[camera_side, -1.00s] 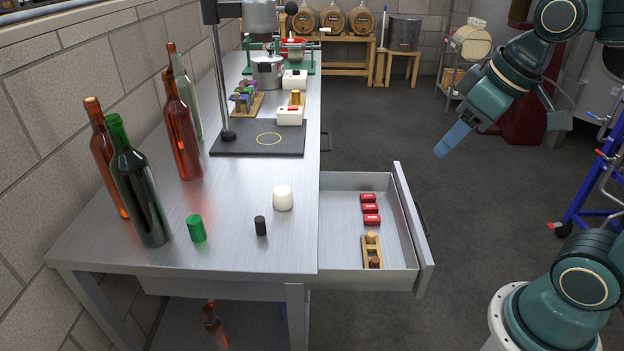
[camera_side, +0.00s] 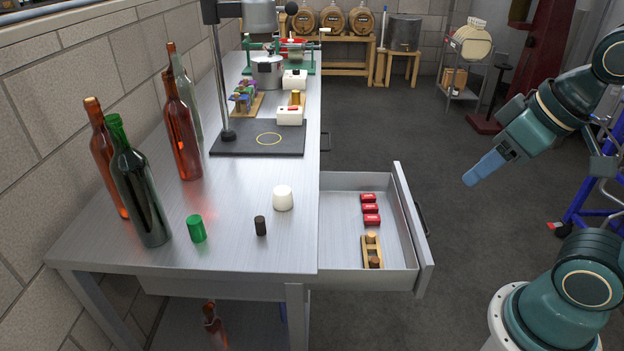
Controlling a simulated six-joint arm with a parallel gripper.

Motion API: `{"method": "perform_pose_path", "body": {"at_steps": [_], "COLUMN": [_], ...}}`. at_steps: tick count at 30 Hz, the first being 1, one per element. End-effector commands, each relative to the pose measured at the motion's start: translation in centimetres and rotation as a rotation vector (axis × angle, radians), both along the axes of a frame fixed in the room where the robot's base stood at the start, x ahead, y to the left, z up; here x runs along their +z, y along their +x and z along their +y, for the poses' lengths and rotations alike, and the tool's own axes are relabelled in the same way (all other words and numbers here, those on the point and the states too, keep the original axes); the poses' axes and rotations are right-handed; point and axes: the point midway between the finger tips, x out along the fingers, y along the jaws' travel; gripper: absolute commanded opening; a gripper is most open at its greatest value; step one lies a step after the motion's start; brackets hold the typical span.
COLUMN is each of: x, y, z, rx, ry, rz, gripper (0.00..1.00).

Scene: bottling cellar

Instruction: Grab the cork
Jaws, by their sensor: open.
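A small wooden rack (camera_side: 364,256) in the open drawer (camera_side: 340,190) holds a light tan cork-like piece (camera_side: 371,238) and a darker brown one (camera_side: 375,262). On the table's near end stand a small dark cylinder (camera_side: 260,225), a green cylinder (camera_side: 196,229) and a white rounded one (camera_side: 283,198). I cannot tell for sure which of these is the cork. My gripper (camera_side: 480,171), with blue fingers, is in the air over the floor, right of the drawer and well apart from all of them. It is open and empty.
Several bottles, with a dark green one (camera_side: 140,195) in front, stand along the left of the metal table (camera_side: 240,190). A press stand on a black base (camera_side: 230,146) is farther back. Red packets (camera_side: 371,219) lie in the drawer. A blue trolley (camera_side: 590,195) stands right.

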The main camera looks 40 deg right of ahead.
Motion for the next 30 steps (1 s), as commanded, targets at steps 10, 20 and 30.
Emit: {"method": "perform_pose_path", "body": {"at_steps": [10, 20, 30], "x": [0.0, 0.0, 0.7], "y": [0.0, 0.0, 1.4], "z": [0.0, 0.0, 0.4], "rx": [0.000, 0.000, -0.052], "ry": [0.000, 0.000, 0.044], "rz": [0.000, 0.000, 0.014], "gripper": [0.48, 0.47, 0.47]}}
